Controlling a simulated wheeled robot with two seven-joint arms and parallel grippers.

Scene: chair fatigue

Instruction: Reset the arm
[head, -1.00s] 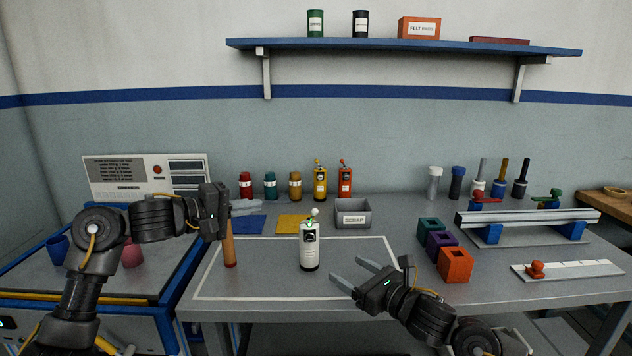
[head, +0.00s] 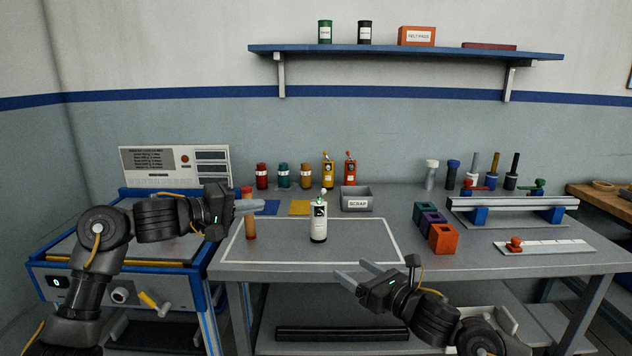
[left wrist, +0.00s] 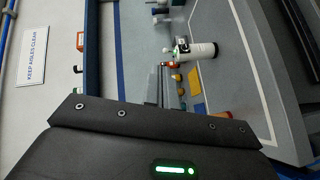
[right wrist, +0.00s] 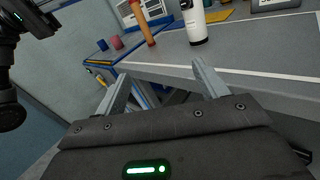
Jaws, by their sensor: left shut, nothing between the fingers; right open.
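In the head view my left gripper (head: 247,207) is shut and empty, held in front of the left part of the grey workbench (head: 330,262).
Orange, purple and green blocks (head: 442,238) and a rail on blue supports (head: 512,205) stand at right. A grey scrap bin (head: 356,199) and several small bottles are at the back. A blue-framed machine (head: 110,283) is at left. A wall shelf (head: 400,51) hangs above.

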